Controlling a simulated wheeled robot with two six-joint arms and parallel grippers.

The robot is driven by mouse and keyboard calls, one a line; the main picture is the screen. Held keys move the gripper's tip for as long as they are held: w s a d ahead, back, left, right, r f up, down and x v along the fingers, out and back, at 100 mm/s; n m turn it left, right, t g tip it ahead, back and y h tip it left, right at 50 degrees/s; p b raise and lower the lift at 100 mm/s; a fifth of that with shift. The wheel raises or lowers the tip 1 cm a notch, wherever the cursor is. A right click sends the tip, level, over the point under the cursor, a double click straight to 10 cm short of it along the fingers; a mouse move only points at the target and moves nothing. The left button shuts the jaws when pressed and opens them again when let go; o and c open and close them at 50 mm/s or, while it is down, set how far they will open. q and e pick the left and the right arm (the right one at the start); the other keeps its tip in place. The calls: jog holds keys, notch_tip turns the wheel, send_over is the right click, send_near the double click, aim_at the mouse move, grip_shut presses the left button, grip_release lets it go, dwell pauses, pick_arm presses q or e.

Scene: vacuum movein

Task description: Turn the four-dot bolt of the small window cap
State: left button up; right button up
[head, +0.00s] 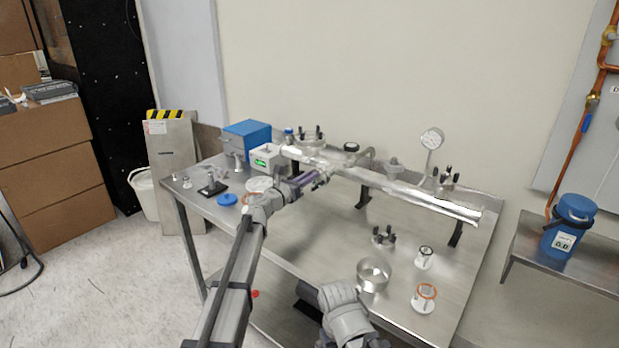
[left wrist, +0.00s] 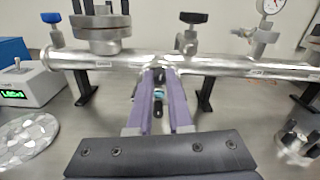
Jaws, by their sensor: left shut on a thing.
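My left gripper (head: 318,177) reaches the front of the long metal tube (head: 405,190) on the bench. In the left wrist view its purple fingers (left wrist: 159,92) are closed in on a small dark part with a teal spot (left wrist: 158,96), just in front of the tube (left wrist: 225,65). I cannot tell if this part is the four-dot bolt; no dots can be made out, and the fingers hide most of the spot. A fitting with black knobs (head: 447,179) sits on the tube's right part. A second one (head: 384,238) stands on the bench.
A dial gauge (head: 432,139) stands above the tube. A blue box (head: 247,135) and a white box with a green display (head: 268,160) are at the back left. A glossy ring (head: 374,274) and small fittings (head: 424,298) are at the front right of the bench.

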pick_arm(q)
grip_shut()
jog(key=shift+m, duration=3.4)
jog(key=o, duration=0.6)
grip_release()
jog(key=shift+v, duration=3.9)
